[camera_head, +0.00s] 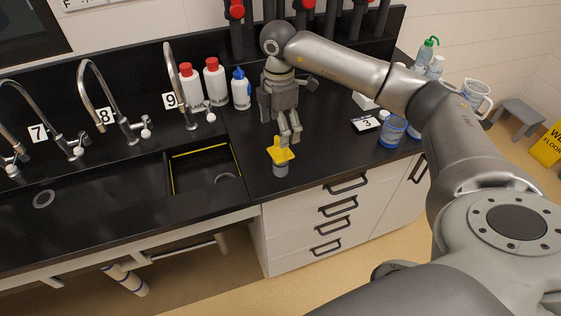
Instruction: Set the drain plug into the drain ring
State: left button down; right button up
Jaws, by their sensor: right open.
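The drain plug (280,168), a grey cylinder with a yellow cross-shaped handle on top, stands upright on the black counter to the right of the basin. My right gripper (290,138) points down just behind and above the yellow handle. It is open, with nothing seen between its fingers; whether it touches the handle I cannot tell. A second grey ring (225,177) shows in the yellow-edged basin, partly hidden by the basin's front wall. My left gripper is not in view.
Curved taps (105,95) numbered 7, 8 and 9 stand behind the sinks. White bottles with red caps (214,80) and a blue-capped bottle (240,90) stand left of my right gripper. More containers (392,130) stand at the right. The counter around the plug is clear.

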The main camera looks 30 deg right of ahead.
aim_at(280, 151)
notch_tip(280, 151, down, 3)
jog(key=shift+f+p, duration=0.15)
jog(key=shift+p, duration=0.2)
jog(key=shift+s+f+p, duration=0.1)
jog(key=shift+f+p, duration=0.4)
jog(key=shift+p, duration=0.1)
notch_tip(280, 151, down, 4)
jog(key=shift+s+r+p, duration=0.1)
jog(key=shift+r+p, duration=0.15)
jog(key=shift+p, duration=0.6)
jog(key=shift+f, duration=0.45)
jog(key=shift+c, duration=0.5)
